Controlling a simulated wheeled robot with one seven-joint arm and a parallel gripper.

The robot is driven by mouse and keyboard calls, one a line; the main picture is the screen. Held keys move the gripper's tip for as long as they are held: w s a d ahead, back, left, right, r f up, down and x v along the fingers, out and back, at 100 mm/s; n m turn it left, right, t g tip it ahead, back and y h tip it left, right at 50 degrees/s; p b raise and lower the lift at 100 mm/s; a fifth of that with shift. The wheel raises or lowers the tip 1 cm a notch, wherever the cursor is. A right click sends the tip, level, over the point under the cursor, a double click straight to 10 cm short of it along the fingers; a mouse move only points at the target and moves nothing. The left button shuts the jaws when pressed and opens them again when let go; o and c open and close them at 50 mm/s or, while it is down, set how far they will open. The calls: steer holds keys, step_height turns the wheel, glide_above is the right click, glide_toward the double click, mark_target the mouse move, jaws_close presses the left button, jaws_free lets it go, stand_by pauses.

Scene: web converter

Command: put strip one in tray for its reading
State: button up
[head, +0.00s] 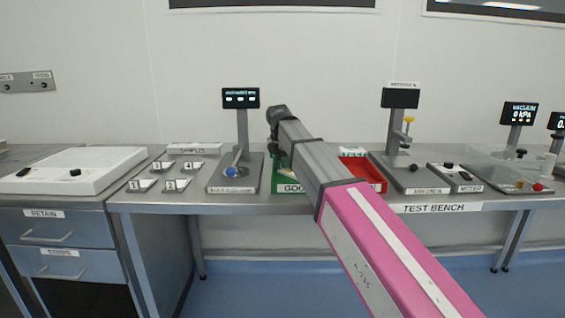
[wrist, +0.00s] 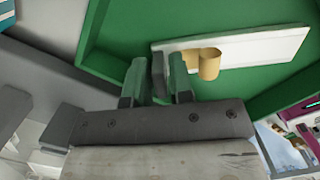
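My gripper (wrist: 158,82) is over the green tray (wrist: 105,35) in the wrist view. A dark grey piece shows between its two fingers; I cannot tell whether it is part of the gripper or something held. In the head view my arm hides the gripper's fingertips and part of the green tray (head: 290,186), which is marked GOOD. A white strip-like plate (wrist: 275,42) and a tan cylinder (wrist: 209,64) show at the tray in the wrist view. I cannot tell whether the plate is a strip or a label. Small numbered sample places (head: 140,186) lie on the bench at left.
A red tray (head: 372,181) stands right of the green one, partly behind my arm. A stand with a display (head: 241,98) is to its left. Another stand (head: 400,98) and a meter (head: 455,178) are to the right. A SAMPLES sign (head: 194,148) stands behind the numbered places.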

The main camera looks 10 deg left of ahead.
steer(key=shift+r, duration=0.1)
step_height(320, 180, up, 12)
steer(key=s, duration=0.1)
steer(key=shift+a, duration=0.4)
steer(key=shift+s, duration=0.1)
